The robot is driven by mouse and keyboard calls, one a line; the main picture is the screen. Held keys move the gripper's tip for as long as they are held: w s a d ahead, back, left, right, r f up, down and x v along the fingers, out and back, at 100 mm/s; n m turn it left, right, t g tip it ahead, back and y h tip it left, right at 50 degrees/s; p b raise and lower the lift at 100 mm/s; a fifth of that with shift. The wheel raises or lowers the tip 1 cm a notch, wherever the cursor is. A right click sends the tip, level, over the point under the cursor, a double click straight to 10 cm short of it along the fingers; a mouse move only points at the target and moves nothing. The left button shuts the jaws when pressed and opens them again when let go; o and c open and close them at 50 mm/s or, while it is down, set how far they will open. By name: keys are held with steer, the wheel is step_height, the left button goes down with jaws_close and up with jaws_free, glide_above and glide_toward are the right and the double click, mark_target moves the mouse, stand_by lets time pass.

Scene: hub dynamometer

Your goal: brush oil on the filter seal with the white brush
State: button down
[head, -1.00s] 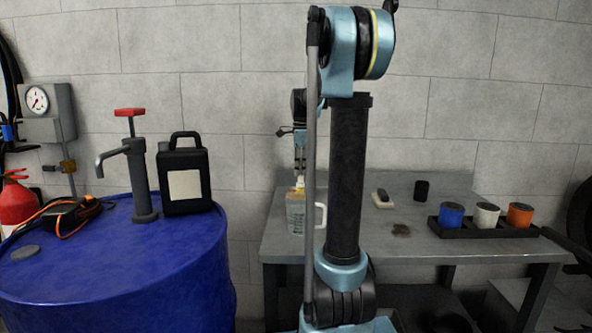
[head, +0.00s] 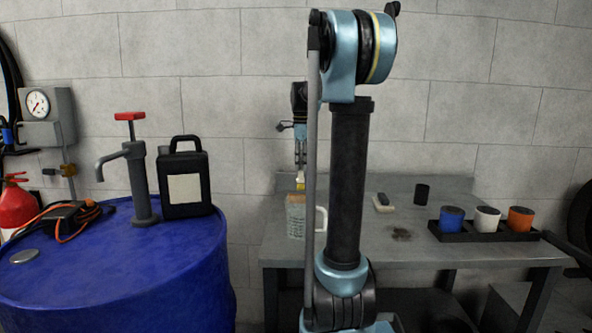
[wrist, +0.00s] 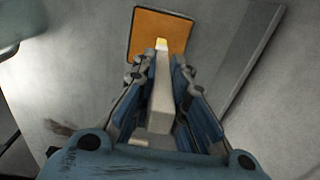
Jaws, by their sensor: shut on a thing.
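My gripper (wrist: 166,85) is shut on the white brush (wrist: 160,105). In the wrist view the brush runs forward between the fingers, and its yellowish tip shows against an orange square with a dark rim (wrist: 143,30). In the head view the brush (head: 300,181) hangs upright just over a grey jug (head: 296,217) with a pale handle; I cannot tell whether its tip is inside. Three filters stand in a black rack at the table's right: blue (head: 451,220), white (head: 487,219) and orange (head: 520,218). Their seals are too small to make out.
The table (head: 440,253) has a dark stain (head: 400,235), a pale block with a dark top (head: 383,202) and a black cylinder (head: 422,193) between jug and rack. A blue drum (head: 120,265) at left bears a pump (head: 139,185) and a black canister (head: 184,183).

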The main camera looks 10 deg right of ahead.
mark_target(301, 178)
steer(key=shift+r, duration=1.75)
steer(key=shift+s, duration=0.1)
